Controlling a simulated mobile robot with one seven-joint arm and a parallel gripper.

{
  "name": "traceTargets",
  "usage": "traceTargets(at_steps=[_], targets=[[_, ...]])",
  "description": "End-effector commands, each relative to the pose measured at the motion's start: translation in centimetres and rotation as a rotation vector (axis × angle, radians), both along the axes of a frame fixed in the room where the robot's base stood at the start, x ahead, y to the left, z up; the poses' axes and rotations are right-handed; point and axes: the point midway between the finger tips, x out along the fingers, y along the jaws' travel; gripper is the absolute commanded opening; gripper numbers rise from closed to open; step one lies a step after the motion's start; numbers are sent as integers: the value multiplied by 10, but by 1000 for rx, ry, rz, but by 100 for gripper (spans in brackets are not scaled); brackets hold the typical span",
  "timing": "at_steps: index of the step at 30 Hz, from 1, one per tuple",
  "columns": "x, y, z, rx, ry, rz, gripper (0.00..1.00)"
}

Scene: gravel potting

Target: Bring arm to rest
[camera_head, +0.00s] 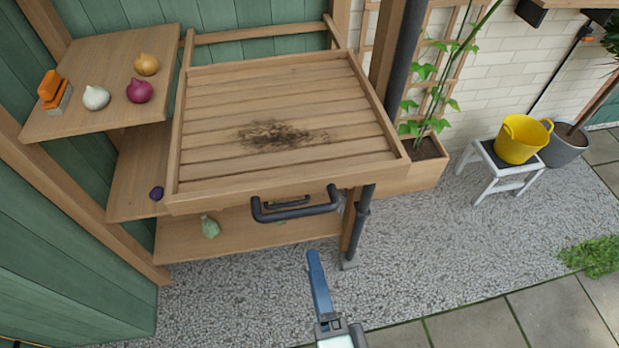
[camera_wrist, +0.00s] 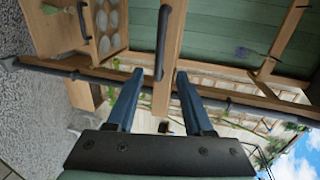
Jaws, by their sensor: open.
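My gripper (camera_head: 318,285) shows at the bottom middle of the head view, in front of the wooden potting bench (camera_head: 230,85) and above the gravel. In the wrist view my gripper (camera_wrist: 155,75) has its two blue fingers spread apart. Nothing sits between the fingertips; parts of the wooden bench and a black handle (camera_wrist: 162,45) lie behind them. In the head view only one finger shows clearly.
A dark handle (camera_head: 295,207) juts from the bench front. A shelf (camera_head: 85,110) holds onions and an orange brush (camera_head: 50,90). A yellow bucket (camera_head: 520,140) stands on a white stool (camera_head: 490,180). Open gravel (camera_head: 440,260) lies to the right.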

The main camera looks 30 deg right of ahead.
Motion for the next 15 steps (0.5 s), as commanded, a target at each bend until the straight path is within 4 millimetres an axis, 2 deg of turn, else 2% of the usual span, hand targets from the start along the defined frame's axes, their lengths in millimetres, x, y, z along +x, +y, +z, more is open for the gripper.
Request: traceTargets(at_steps=[8, 11, 14, 15], targets=[[4, 0, 4, -13, -7, 6, 52], [22, 1, 23, -84, -37, 35, 52], [54, 6, 61, -226, -91, 85, 52], [67, 9, 80, -298, -118, 104, 52]])
